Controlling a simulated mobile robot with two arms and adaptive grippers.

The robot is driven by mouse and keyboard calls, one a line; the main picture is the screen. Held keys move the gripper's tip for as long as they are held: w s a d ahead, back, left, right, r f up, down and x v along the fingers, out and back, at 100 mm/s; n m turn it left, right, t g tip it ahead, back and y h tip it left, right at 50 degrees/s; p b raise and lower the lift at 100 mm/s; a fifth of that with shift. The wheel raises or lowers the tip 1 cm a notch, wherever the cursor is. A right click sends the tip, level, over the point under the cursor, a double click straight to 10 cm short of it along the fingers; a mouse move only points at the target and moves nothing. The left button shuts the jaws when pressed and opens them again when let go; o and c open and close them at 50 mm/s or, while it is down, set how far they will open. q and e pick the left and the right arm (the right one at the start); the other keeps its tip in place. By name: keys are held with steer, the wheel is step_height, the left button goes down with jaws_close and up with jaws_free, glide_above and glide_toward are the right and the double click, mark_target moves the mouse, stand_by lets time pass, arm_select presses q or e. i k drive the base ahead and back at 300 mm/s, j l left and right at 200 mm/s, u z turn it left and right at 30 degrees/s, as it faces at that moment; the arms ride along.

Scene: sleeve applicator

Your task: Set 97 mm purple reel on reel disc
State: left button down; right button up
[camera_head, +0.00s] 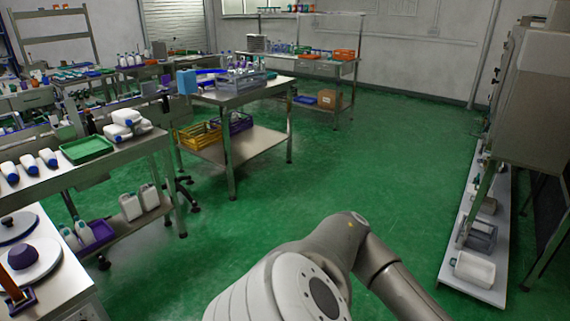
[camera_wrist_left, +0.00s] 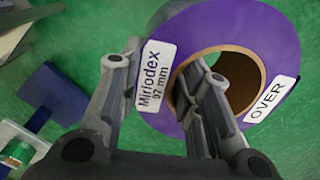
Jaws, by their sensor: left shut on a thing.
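The purple reel (camera_wrist_left: 235,30) fills the upper right of the left wrist view. It has a brown cardboard core, a white label reading "Mirlodex 97 mm" and a second label reading "OVER". My left gripper (camera_wrist_left: 166,58) is shut on the reel's band, one finger in the core's opening and the other at the outer edge. I cannot tell which is the reel disc. My right gripper is not in view.
A bench with white bottles (camera_head: 125,117) and a green tray (camera_head: 86,149) stands behind the discs. A steel table (camera_head: 228,97) with crates below is beyond. A low white shelf (camera_head: 480,287) runs along the right. The green floor between is clear.

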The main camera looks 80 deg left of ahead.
mark_target(26, 260)
steer(key=u, duration=0.4)
steer(key=k+u, duration=0.15)
steer(key=u, duration=0.2)
steer(key=k+l+u, duration=0.1)
steer(key=u, duration=0.3)
steer(key=k+u, duration=0.2)
steer(key=u, duration=0.2)
steer(key=k+j+u, duration=0.15)
steer(key=u, duration=0.2)
steer(key=k+j+u, duration=0.1)
steer(key=u, duration=0.3)
steer(key=k+j+u, duration=0.25)
steer(key=k+j, duration=0.25)
steer(key=j, duration=0.25)
steer(key=k+j+u, duration=0.25)
steer(key=k+j, duration=0.2)
steer(key=j, duration=0.35)
